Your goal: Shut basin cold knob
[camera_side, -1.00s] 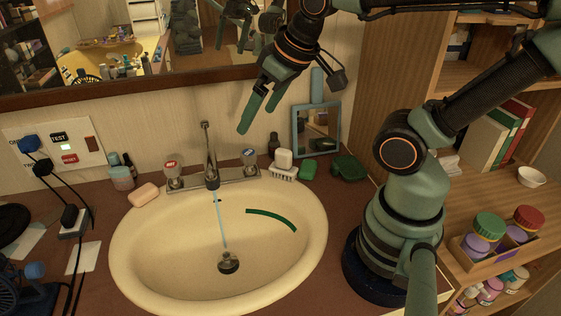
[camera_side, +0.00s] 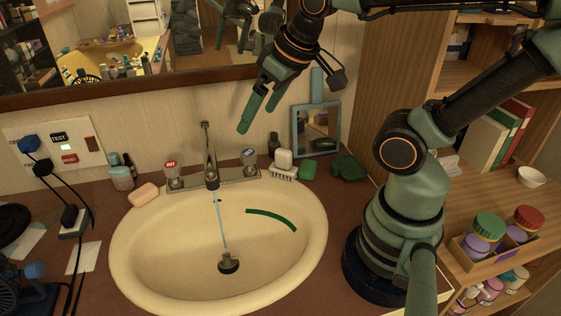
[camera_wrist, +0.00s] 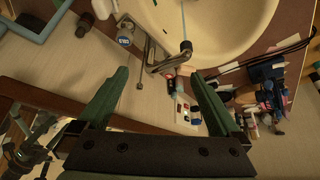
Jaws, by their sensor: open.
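The cold knob (camera_side: 249,157), with a blue cap, stands at the right end of the faucet base on the basin's back rim. In the wrist view the cold knob (camera_wrist: 125,36) shows at upper left of centre. The hot knob (camera_side: 171,170), with a red label, is at the left end. Water runs from the spout (camera_side: 212,182) into the cream basin (camera_side: 150,265). My gripper (camera_side: 256,115) hangs above and behind the cold knob, apart from it. In the wrist view my gripper (camera_wrist: 160,78) has its green fingers spread wide with nothing between them.
A brush with a white block (camera_side: 283,163), a green soap (camera_side: 308,170) and a small framed mirror (camera_side: 316,130) stand right of the cold knob. A pink soap (camera_side: 144,195) lies left of the faucet. The wall mirror's dark lower frame (camera_side: 130,88) runs behind.

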